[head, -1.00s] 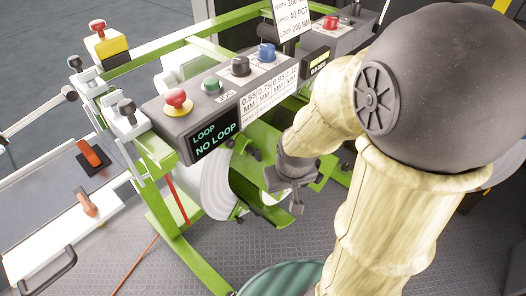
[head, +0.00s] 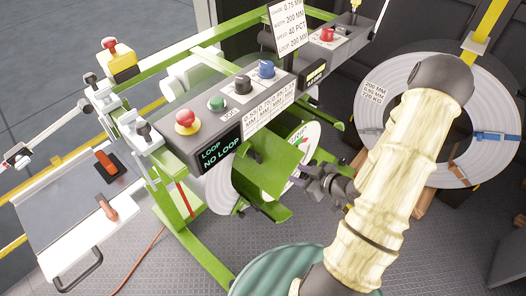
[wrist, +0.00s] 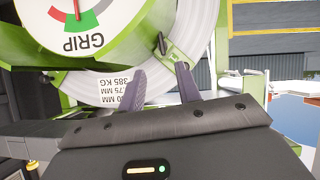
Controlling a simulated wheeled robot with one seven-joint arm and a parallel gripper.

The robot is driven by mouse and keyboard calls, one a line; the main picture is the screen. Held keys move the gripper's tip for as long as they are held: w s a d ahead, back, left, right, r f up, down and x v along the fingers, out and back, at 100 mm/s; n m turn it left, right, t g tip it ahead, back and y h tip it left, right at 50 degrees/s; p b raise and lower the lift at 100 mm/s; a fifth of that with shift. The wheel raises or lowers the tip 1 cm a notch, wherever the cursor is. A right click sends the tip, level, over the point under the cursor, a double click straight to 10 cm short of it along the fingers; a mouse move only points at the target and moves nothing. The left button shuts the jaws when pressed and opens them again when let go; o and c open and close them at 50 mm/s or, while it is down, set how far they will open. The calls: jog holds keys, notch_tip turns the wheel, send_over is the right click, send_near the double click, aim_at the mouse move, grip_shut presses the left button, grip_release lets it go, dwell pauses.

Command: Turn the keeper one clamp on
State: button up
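The coil of pale strip (wrist: 195,25) sits on a green reel behind the machine frame. In the wrist view a small dark lever (wrist: 162,43) stands against the coil's face; it may be a keeper. A round dial marked GRIP (wrist: 80,15) shows at the upper left, upside down, with a red needle and a green and red band. It also shows in the head view (head: 302,143). My gripper (wrist: 160,70) is open and empty, its two fingers apart, with the lever beyond the gap. In the head view my gripper (head: 308,176) is right of the green reel plate (head: 262,175).
A control box (head: 200,135) with a red stop button and a NO LOOP display stands left of the reel. A large strapped coil (head: 400,80) stands at the right. A ribbed green drum (head: 270,270) is below. Grey floor shows between.

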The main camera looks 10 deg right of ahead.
jog(key=shift+s+a+r+t+y, duration=0.1)
jog(key=shift+s+r+t+y, duration=0.1)
jog(key=shift+r+t+y, duration=0.5)
jog(key=shift+w, duration=0.1)
jog(key=b, duration=1)
send_near(260, 156)
jog(key=x, duration=0.8)
jog(key=shift+w+a+f, duration=0.1)
jog(key=shift+w+a, duration=0.05)
jog(key=shift+w, duration=0.15)
grip_shut()
